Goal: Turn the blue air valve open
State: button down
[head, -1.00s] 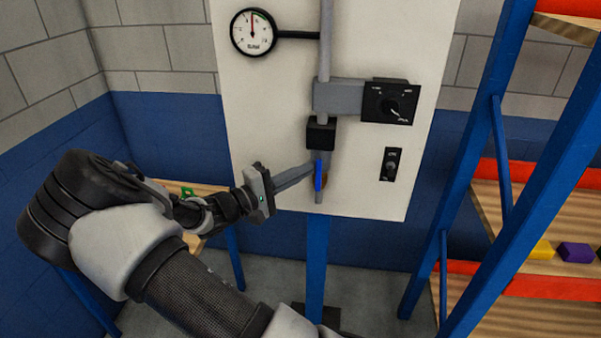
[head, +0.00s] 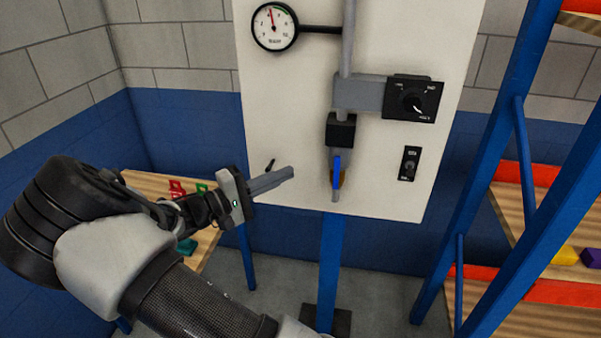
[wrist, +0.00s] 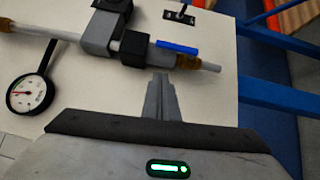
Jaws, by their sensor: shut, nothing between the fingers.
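The blue air valve handle (head: 337,172) is on the pipe at the lower middle of the white panel. It lies along the pipe, and it also shows in the wrist view (wrist: 177,47). A brass-coloured valve part sits behind it. My gripper (head: 291,172) is shut and empty. Its fingertips are left of the handle in the head view, with a clear gap and no contact. In the wrist view the fingertips (wrist: 160,77) point toward the pipe just beside the handle.
A round gauge (head: 275,27) is at the panel's upper left. A dial box (head: 413,98) and a small switch (head: 409,163) are right of the pipe. Blue shelf posts (head: 520,150) stand right; a wooden table (head: 150,183) is left.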

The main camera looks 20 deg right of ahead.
jog(key=shift+v, duration=1.75)
jog(key=s+d+m+g+y, duration=0.3)
jog(key=s+d+g+y, duration=0.2)
jog(key=s+y, duration=0.65)
jog(key=s+a+r+t+y, duration=0.3)
jog(key=s+a+r, duration=0.1)
jog(key=s, duration=0.3)
jog(key=s+a+r+t+y, duration=0.3)
jog(key=s+a+r+t, duration=0.1)
jog(key=s+a+r, duration=0.1)
jog(key=shift+s+r+y+p, duration=0.4)
jog(key=shift+s+r, duration=0.25)
jog(key=shift+s, duration=0.3)
